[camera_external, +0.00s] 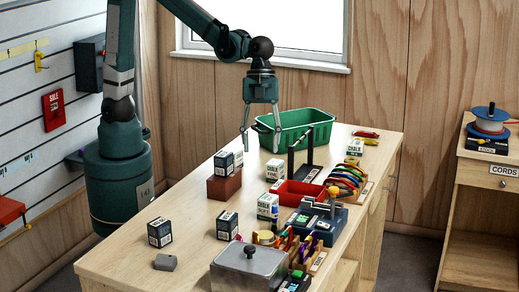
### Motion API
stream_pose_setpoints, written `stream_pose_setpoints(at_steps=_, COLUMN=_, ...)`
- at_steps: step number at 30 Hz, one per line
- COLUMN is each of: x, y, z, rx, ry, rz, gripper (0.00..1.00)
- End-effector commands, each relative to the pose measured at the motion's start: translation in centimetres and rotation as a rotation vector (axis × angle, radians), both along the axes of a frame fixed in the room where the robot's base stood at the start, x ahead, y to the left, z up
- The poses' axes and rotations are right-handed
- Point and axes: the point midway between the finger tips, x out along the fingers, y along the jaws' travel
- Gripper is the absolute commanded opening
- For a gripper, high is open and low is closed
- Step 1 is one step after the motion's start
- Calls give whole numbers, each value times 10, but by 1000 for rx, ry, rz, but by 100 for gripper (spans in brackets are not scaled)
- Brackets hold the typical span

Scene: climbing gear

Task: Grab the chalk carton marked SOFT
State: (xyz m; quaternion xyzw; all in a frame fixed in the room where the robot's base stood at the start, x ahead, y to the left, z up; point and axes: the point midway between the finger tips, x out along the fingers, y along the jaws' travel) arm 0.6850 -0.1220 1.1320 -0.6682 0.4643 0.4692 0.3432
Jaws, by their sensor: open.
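The chalk carton marked SOFT (265,209) is a small white box with dark lettering. A similar white chalk carton (275,171), which seems to read FINE, stands farther back. Another white chalk carton (354,148) stands at the back right; its lower word is too small to read surely. My gripper (260,143) is open and empty, fingers pointing down, above and behind the SOFT carton, near the green bin.
The green bin (305,118) stands at the back. Dark cartons stand on a brown block (224,187) and on the bench (160,232). A black upright frame (309,142), a red tray (292,198) and a lidded grey box (250,263) crowd the area. The bench's left side is mostly clear.

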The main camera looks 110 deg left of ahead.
Motion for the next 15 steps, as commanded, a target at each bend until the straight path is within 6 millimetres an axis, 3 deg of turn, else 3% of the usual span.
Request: stream_pose_setpoints(at_steps=15, x=50, y=-34, z=-30, rx=-46, ry=15, rz=-327, gripper=46)
